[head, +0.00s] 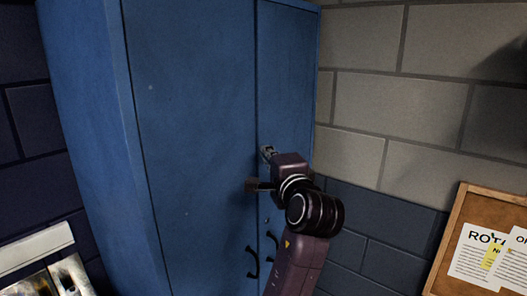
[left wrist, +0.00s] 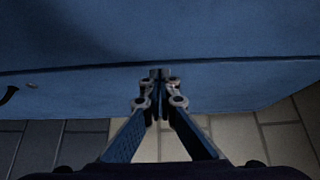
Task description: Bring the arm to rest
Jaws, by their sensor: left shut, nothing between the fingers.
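My left gripper (head: 268,153) is raised in front of the tall blue cabinet (head: 190,120), near the seam between its two doors. Its fingers are together and hold nothing. In the left wrist view the closed fingertips (left wrist: 160,76) point at the blue cabinet surface (left wrist: 90,95), close to the dark seam. I cannot tell whether they touch it. My left arm comes up from the bottom of the head view and hides part of the right door. My right gripper is not in view.
Two dark handles (head: 253,264) sit low on the cabinet doors. A brick wall (head: 410,100) stands to the right, with a cork board (head: 457,233) bearing papers. Framed pale items (head: 50,262) show at the lower left.

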